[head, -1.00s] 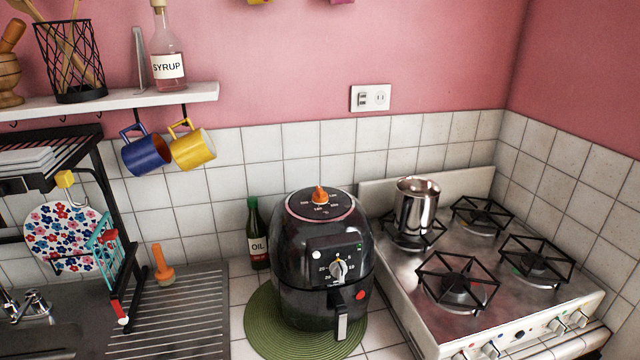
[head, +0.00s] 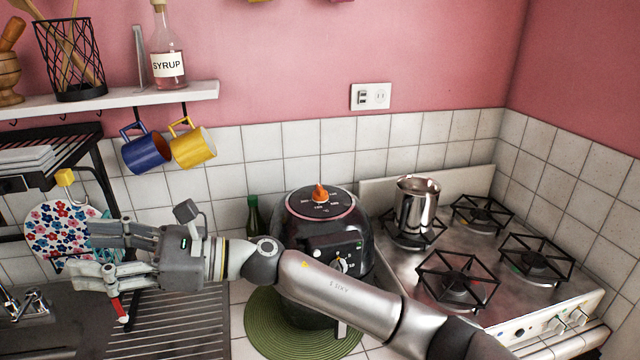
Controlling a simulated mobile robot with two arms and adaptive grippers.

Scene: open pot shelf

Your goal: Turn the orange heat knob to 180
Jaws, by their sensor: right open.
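The orange heat knob (head: 320,192) sits on top of the black air fryer (head: 300,232), in the middle of a round dial with small markings. I cannot read which number it points to. The fryer stands on a round green mat (head: 262,325). My right arm crosses in front of the fryer from the lower right and hides much of its front. My right gripper (head: 84,256) is open and empty, well to the left of the knob, over the sink side and in front of the dish rack. My left gripper is not in view.
The stove (head: 500,300) with a steel pot (head: 416,207) stands right of the fryer. A bottle (head: 254,222) stands left of it. A shelf (head: 120,101) with hanging mugs is above left. The space above the fryer is clear.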

